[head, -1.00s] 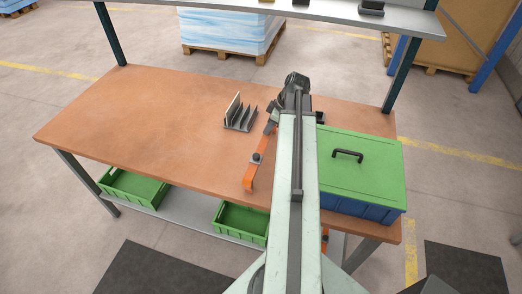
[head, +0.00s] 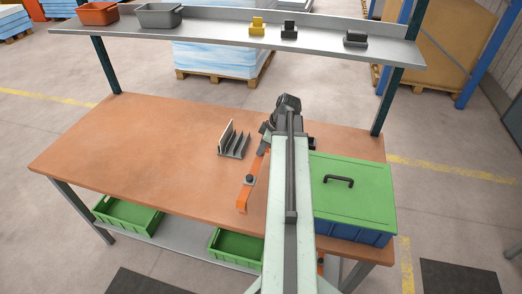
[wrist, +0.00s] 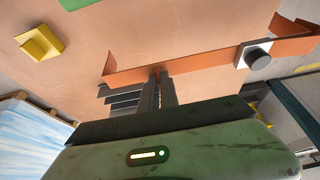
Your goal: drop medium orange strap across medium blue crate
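The orange strap (head: 243,195) shows left of my arm in the head view, over the wooden bench, with a dark knob near its visible end. In the wrist view the strap (wrist: 205,58) runs across the picture with bent ends. My gripper (wrist: 159,78) has its fingers close together with the strap's edge between the tips, so it appears shut on the strap near the left part. In the head view my arm hides the gripper's tips. The blue crate (head: 350,231) stands at the bench's right end under a green lid (head: 350,195) with a black handle.
A grey slotted rack (head: 234,143) stands on the bench (head: 130,140) close to the strap. A shelf (head: 215,38) with bins and small blocks spans the back. The bench's left side is clear.

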